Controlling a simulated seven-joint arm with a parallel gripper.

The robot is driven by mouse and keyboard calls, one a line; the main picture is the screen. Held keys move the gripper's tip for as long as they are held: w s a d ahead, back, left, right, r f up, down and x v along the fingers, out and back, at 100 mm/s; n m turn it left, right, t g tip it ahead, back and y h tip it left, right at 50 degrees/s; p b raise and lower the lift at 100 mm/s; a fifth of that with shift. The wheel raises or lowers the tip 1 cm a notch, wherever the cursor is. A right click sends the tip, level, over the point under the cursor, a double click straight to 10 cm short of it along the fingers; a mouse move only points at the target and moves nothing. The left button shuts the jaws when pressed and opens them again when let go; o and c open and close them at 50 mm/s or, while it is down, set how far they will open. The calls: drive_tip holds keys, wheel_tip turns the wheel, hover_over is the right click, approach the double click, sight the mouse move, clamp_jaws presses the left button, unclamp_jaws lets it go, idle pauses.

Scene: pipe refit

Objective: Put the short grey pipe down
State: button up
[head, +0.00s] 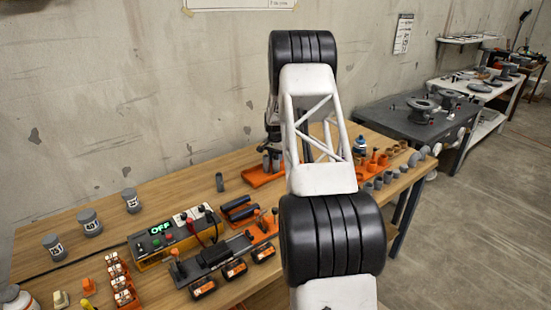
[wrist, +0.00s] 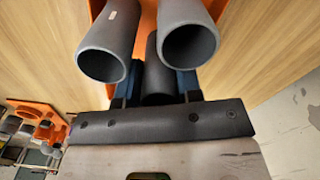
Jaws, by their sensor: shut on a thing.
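The short grey pipe (wrist: 154,82) is dark in the wrist view, between the two fingers of my gripper (wrist: 160,88). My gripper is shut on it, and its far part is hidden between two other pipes. Those are two wider grey pipes (wrist: 104,50) and (wrist: 188,38), open ends facing the camera, at an orange tray (wrist: 148,18). In the head view the orange tray (head: 259,180) is at the wall side of the wooden table, and my arm hides much of the gripper there. I cannot tell whether the held pipe touches the tray.
A small grey pipe (head: 219,182) stands alone left of the tray. Dark pipes (head: 240,210) lie in an orange holder in front. A control box (head: 165,240) reading OFF stands at the left. Several fittings (head: 385,165) crowd the right end. Bare wood (head: 165,190) shows at the back left.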

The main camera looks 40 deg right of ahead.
drive_tip(key=shift+f, duration=0.2)
drive_tip(key=o, duration=0.9)
drive_tip(key=shift+r, duration=0.2)
wheel_tip(320, 180, up, 12)
idle(0.3)
idle(0.5)
